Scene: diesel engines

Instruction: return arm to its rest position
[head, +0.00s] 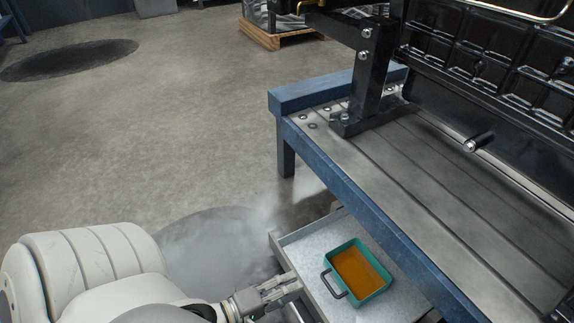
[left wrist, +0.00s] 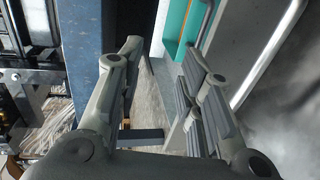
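My left gripper (head: 280,288) is at the bottom of the head view, beside the near left edge of a grey metal drawer or tray (head: 310,238). In the left wrist view my left gripper (left wrist: 161,62) has its two fingers apart with nothing between them. A teal bin (head: 357,272) with an orange inside and a dark handle sits on the drawer, just right of the gripper. Part of the teal bin (left wrist: 174,25) also shows beyond the right finger in the left wrist view. My right gripper is not in view.
A blue-edged workbench (head: 345,185) stands right of the drawer, bearing a black engine block (head: 500,60) on a black bracket (head: 366,85). A wooden pallet (head: 272,36) stands at the back.

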